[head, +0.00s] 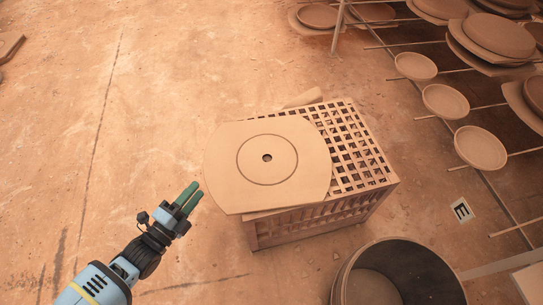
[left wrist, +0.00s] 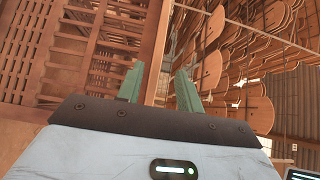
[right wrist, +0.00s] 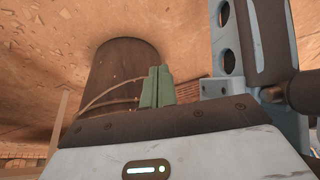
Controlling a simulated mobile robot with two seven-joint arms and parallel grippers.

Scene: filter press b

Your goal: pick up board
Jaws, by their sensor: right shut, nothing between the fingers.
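The board (head: 290,185) is a flat tan plate with rounded ends, straight sides, a ring groove and a small dark centre hole. It lies on a slatted crate (head: 372,165), overhanging the crate's left side. My left gripper (head: 189,196) is just left of the board's left edge, apart from it in the picture. In the left wrist view, its green fingers (left wrist: 158,85) are spread with nothing between them. My right gripper (right wrist: 157,85) shows only in its wrist view, its fingers together and empty. I cannot clearly tell the board in either wrist view.
A round bin (head: 440,270) stands in front of the crate on the right. Racks with several round plates (head: 480,147) fill the upper right. A small roll-like piece (head: 304,98) shows behind the crate. The floor on the left is mostly clear.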

